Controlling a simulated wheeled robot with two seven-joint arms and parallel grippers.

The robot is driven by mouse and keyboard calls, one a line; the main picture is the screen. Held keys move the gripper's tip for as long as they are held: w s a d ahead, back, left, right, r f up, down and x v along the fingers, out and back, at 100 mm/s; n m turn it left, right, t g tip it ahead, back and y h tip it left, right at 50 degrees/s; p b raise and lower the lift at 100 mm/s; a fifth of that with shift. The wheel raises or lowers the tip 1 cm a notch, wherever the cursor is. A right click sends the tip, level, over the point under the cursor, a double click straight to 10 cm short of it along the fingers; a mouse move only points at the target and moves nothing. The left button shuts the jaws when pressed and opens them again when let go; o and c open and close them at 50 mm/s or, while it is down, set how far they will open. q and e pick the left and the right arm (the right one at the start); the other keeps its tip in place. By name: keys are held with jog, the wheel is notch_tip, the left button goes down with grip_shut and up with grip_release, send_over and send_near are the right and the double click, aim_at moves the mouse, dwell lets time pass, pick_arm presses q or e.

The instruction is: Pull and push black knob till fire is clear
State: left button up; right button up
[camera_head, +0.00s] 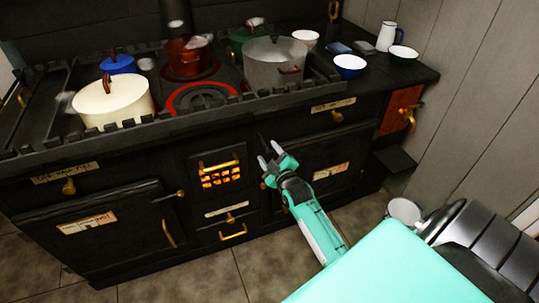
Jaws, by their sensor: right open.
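The fire (221,180) glows orange behind a small barred opening in the middle of the black stove's front (130,160). My right gripper (268,151) is in front of the stove, to the right of the fire and a little above it. Its two pale fingers are apart, with nothing visible between them. A thin dark piece shows just beyond the fingertips; I cannot tell whether it is the black knob. A small dark-stemmed knob (180,193) shows at the left door's edge. My left gripper is not in view.
A cream pot (113,101), a red pot (187,58) and a grey pot (275,62) stand on the railed stove top. Bowls and a white jug (387,36) are at the right. Tiled floor lies in front.

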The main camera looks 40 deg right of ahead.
jog(key=shift+s, duration=0.1)
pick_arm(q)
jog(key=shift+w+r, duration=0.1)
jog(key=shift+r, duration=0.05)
pick_arm(e)
jog(key=s+a, duration=0.2)
jog(key=s, duration=1.1)
jog(key=shift+s+a, duration=0.2)
